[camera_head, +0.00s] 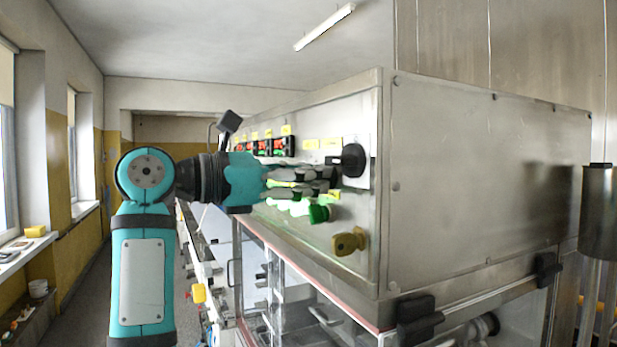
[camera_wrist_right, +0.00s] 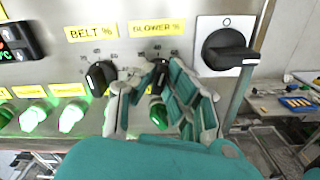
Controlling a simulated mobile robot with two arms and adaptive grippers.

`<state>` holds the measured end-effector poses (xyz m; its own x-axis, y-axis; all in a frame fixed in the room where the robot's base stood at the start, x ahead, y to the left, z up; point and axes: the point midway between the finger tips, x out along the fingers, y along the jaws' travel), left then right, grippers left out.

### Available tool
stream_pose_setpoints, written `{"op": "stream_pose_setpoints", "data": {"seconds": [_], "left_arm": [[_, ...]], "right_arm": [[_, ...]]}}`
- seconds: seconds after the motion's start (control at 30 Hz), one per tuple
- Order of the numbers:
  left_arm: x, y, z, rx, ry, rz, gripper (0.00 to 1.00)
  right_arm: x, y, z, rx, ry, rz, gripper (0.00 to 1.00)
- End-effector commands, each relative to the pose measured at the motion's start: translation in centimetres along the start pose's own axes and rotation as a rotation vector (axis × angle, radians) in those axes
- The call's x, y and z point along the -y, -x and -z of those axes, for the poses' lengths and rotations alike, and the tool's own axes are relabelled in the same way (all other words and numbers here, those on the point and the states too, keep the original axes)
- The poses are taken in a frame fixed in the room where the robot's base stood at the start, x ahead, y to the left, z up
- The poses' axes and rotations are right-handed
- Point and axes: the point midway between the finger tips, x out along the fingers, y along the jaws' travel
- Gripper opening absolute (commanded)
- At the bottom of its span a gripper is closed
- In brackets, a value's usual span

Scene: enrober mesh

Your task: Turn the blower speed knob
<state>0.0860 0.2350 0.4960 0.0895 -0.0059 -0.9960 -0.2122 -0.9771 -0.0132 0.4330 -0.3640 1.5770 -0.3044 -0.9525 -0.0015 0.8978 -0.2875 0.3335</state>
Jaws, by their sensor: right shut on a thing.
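The yellow label for the blower (camera_wrist_right: 158,28) is on the metal control panel in the right wrist view. The blower knob is below it, and only a small dark part shows between my fingers. My right gripper (camera_head: 328,180) reaches the panel front from the left in the head view. In the right wrist view its teal and grey fingers (camera_wrist_right: 157,76) are shut around the blower knob. In the head view the fingers hide the knob. The knob's pointer direction cannot be told. My left gripper is not in view.
The black belt knob (camera_wrist_right: 99,77) is just left of my fingers. A big black rotary switch (camera_wrist_right: 224,50) is to the right. Green lit buttons (camera_wrist_right: 70,116) line the panel below.

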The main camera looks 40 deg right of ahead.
Motion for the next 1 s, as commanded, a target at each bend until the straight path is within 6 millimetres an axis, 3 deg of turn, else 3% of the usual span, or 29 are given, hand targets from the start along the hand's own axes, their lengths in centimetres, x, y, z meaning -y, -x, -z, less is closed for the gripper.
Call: {"op": "stream_pose_setpoints", "data": {"seconds": [0.53,0.57,0.7,1.0], "left_arm": [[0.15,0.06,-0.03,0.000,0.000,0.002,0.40],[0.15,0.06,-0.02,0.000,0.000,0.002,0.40],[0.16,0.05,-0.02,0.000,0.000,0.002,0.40],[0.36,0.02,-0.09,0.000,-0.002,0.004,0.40]], "right_arm": [[-0.15,0.02,-0.49,0.008,0.023,-0.006,0.00],[-0.15,0.03,-0.49,0.008,0.023,-0.006,0.15],[-0.12,0.01,-0.38,0.006,0.024,-0.005,0.33],[-0.10,0.17,-0.20,0.004,0.026,-0.004,0.35]]}}
